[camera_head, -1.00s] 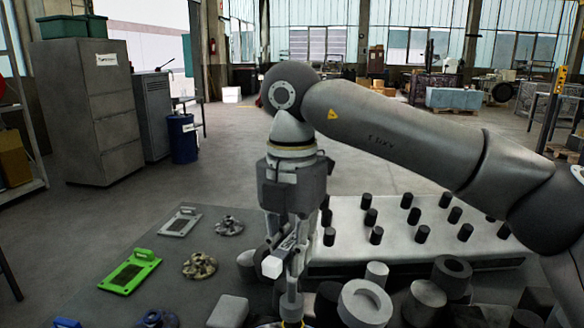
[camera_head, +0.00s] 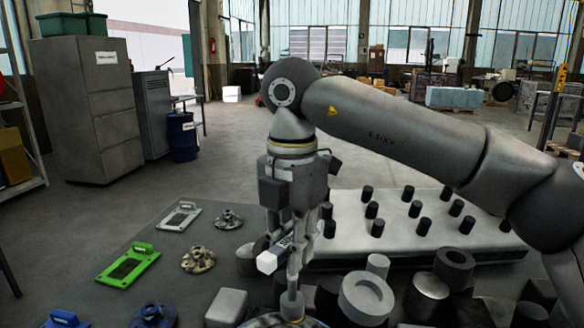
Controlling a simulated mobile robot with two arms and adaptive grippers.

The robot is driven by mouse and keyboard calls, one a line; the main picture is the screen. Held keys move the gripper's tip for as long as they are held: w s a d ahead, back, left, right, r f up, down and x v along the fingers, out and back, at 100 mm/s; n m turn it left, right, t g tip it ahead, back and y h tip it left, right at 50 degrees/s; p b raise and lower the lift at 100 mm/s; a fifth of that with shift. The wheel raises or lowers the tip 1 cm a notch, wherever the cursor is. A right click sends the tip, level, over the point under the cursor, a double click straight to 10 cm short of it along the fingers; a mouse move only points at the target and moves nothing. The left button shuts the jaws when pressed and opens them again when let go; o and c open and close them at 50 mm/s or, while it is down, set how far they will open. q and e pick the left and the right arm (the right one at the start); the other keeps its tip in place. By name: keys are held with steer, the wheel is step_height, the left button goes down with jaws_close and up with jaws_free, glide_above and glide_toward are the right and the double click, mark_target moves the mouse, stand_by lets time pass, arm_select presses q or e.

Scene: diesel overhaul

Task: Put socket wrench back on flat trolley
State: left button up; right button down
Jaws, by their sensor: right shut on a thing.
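My right gripper (camera_head: 288,250) points straight down in the centre, over the near edge of the work surface. It is shut on a slim grey piece with a pale block at its end, apparently the socket wrench (camera_head: 268,262). The fingers hide part of it. A grey upright cylinder (camera_head: 291,304) shows directly below the fingers. I cannot tell whether it belongs to the wrench. A low dark grey flat surface (camera_head: 185,268) with parts on it spreads at left; I cannot tell whether it is the flat trolley. My left gripper is not in view.
A green plate (camera_head: 127,267), a pale plate (camera_head: 178,218) and round mottled parts (camera_head: 198,260) lie left of my gripper. Grey rings and cylinders (camera_head: 366,298) crowd the right. Behind them is a pale slab (camera_head: 345,218) with several black pegs. Bare surface shows between the left parts.

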steer(key=shift+r+p, duration=0.35)
steer(key=shift+p, duration=0.05)
arm_select(q)
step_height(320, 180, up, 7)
steer(key=p, duration=0.6)
arm_select(e)
step_height(320, 180, up, 9)
steer(key=shift+r, duration=0.15)
steer(key=d+f+n+p, duration=0.3)
steer(key=d+f+n, duration=0.9)
steer(key=n, duration=0.9)
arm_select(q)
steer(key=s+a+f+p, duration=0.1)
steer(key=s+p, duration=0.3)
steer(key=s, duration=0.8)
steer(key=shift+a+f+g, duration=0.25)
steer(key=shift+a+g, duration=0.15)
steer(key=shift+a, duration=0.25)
arm_select(e)
steer(key=s+d+f+n, duration=0.3)
steer(key=s+f+n, duration=0.1)
steer(key=n, duration=0.7)
steer(key=s+d+f+n, duration=0.4)
steer(key=s+n, duration=0.3)
steer(key=n, duration=0.4)
steer(key=shift+f, duration=0.5)
steer(key=shift+w, duration=0.1)
